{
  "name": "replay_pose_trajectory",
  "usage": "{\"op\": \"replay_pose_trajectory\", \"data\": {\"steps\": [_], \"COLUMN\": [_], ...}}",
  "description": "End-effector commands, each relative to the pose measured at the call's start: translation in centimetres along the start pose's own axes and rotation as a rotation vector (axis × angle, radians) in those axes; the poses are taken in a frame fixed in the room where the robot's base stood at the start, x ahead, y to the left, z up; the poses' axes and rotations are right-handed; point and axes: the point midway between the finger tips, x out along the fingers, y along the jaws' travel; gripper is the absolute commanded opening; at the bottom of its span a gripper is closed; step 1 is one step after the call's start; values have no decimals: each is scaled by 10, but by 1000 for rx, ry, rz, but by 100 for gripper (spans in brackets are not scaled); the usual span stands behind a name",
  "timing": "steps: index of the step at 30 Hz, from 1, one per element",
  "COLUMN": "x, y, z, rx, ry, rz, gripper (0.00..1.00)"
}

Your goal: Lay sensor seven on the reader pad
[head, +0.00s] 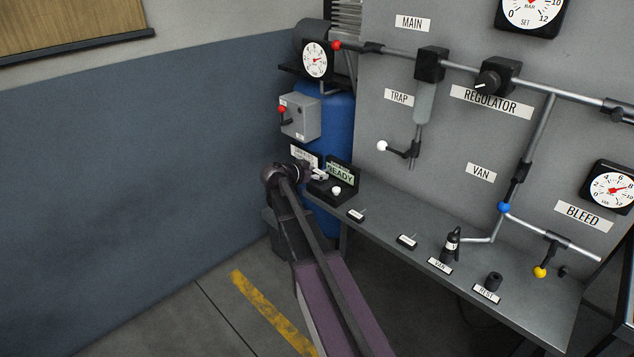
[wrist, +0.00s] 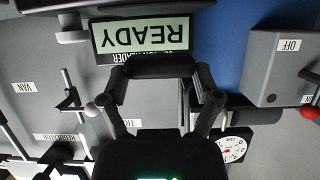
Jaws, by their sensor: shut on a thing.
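My gripper (head: 316,174) is at the far left end of the bench, beside the reader. In the wrist view, my gripper (wrist: 160,72) has its two fingers on either end of a dark bar-like piece (wrist: 160,66). No number on that piece is readable. The reader's screen (head: 340,173) reads READY in the head view; the screen (wrist: 150,33) shows upside down in the wrist view, just beyond the held piece. The black reader base (head: 322,188) has a small white round part on it. My gripper hides part of the reader, so contact with the pad cannot be told.
Two small labelled items (head: 356,215) (head: 407,241) lie along the bench (head: 385,216). A black tool (head: 452,245) stands by the VAN label, and a black cylinder (head: 494,281) by REST. Pipes, a white-knobbed trap lever (head: 383,146) and a blue tank (head: 335,125) stand behind.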

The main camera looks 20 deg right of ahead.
Motion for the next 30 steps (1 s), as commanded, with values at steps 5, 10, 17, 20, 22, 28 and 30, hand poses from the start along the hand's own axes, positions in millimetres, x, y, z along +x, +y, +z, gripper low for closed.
{"op": "replay_pose_trajectory", "data": {"steps": [5, 10, 17, 20, 22, 28, 30], "x": [6, 11, 12, 11, 11, 12, 12], "y": [0, 0, 0, 0, 0, -1, -1], "z": [16, 27, 30, 29, 29, 33, 33], "rx": [0, 0, 0, 0, 0, -1, -1], "ry": [0, 0, 0, 0, 0, 0, 0], "rz": [0, -1, -1, -1, -1, -1, -1], "gripper": [44, 44, 44, 44, 44, 44, 87]}}
